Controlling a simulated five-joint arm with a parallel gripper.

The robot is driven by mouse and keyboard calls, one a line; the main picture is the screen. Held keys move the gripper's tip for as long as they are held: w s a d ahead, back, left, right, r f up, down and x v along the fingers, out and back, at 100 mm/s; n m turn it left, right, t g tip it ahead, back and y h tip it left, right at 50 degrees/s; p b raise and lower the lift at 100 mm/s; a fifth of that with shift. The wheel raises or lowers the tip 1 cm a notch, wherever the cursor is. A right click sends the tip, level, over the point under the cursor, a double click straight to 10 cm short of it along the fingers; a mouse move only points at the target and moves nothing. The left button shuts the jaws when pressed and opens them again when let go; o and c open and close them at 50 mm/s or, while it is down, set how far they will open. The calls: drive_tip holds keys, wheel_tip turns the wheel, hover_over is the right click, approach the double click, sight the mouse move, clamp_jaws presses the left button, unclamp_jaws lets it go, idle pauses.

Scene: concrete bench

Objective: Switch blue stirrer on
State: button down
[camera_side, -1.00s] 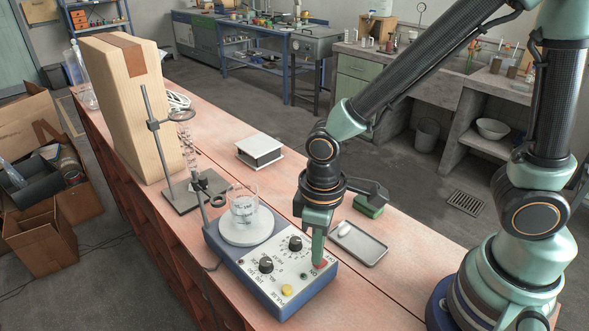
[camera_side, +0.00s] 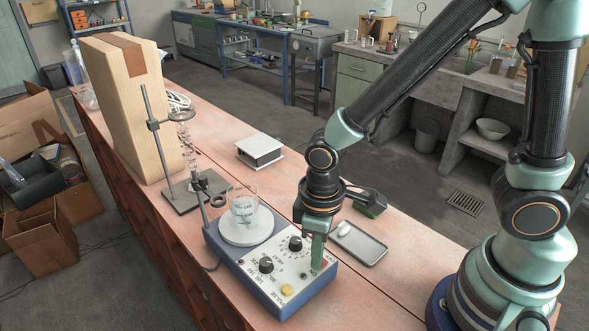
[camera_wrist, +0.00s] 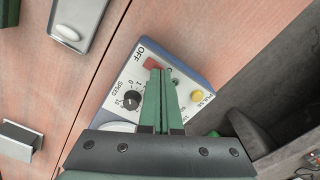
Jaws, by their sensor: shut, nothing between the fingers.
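The blue stirrer (camera_side: 312,292) sits on the bench with a white control panel, two black knobs and a yellow button (camera_side: 287,289). A beaker (camera_side: 244,204) stands on its round white plate. A red switch (camera_wrist: 154,63) is at the panel's corner beside the word OFF; it shows partly behind the fingers in the side view (camera_side: 326,262). My gripper (camera_side: 317,268) is shut and empty, pointing down at this corner. In the wrist view its fingertips (camera_wrist: 162,72) overlap the switch's edge. I cannot tell whether they touch it or which way it is tipped.
A grey tray (camera_side: 372,251) with a small white object lies right of the stirrer. A white-topped box (camera_side: 260,148) sits behind. A metal stand (camera_side: 180,201) with clamp is close at the left, beside a tall wooden block (camera_side: 130,120).

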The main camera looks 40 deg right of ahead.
drive_tip(key=shift+f, duration=0.2)
drive_tip(key=shift+r, duration=3.55)
drive_tip(key=w+d+r+m+t, duration=0.2)
drive_tip(key=d+r+m+t, duration=0.3)
drive_tip(key=d+r, duration=0.6)
drive_tip(key=d+m, duration=0.1)
drive_tip(key=d, duration=0.2)
drive_tip(key=shift+r+t, duration=0.3)
drive_tip(key=shift+w, duration=0.1)
